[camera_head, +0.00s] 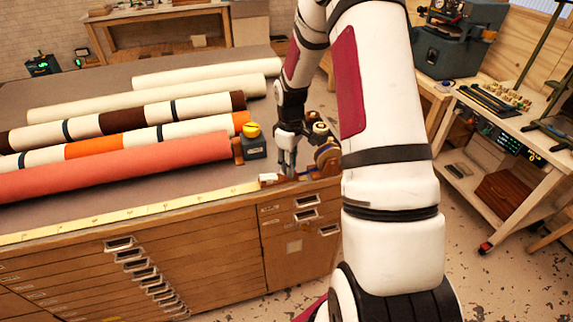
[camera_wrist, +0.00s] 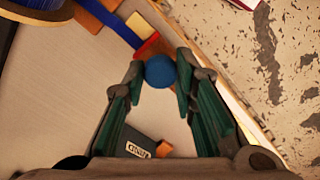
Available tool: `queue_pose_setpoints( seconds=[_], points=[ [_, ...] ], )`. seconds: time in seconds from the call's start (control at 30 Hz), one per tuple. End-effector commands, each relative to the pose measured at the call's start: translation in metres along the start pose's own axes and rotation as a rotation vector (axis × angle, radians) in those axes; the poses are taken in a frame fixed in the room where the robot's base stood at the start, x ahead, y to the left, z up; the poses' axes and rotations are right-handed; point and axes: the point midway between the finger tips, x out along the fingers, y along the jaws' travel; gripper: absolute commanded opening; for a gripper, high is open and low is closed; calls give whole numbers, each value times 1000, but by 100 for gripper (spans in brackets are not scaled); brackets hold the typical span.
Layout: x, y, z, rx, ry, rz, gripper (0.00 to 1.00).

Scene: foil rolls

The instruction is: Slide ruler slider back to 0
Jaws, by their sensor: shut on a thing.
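The long pale yellow ruler (camera_head: 130,213) runs along the front edge of the worktop. My gripper (camera_head: 287,170) is low over the right end of that edge, pointing down. In the wrist view my gripper (camera_wrist: 160,76) has its dark green fingers on either side of a round blue knob (camera_wrist: 160,71), shut on it. The knob appears to belong to the slider; its base is mostly hidden. A small white and reddish block (camera_head: 268,179) sits on the edge just left of my gripper.
Coral (camera_head: 120,168), striped and cream rolls lie on the worktop to the left. A dark box with a yellow top (camera_head: 252,142) stands behind my gripper. A brown and blue round-sided object (camera_head: 327,156) stands close on the right. Drawers (camera_head: 140,270) are below.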

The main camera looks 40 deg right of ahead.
Motion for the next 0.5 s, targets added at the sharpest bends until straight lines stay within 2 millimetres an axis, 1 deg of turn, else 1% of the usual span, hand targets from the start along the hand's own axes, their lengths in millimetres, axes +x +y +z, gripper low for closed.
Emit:
queue_pose_setpoints(
  seconds=[0.03, 0.17, 0.2, 0.27, 0.5],
  points=[
    [-1, 4, 4, 3, -4, 5, 0],
    [-1, 4, 5, 4, -5, 6, 0],
    [-1, 4, 5, 4, -5, 6, 32],
    [-1, 5, 5, 5, -5, 6, 46],
    [0, 3, 3, 3, -3, 4, 46]
  ],
)
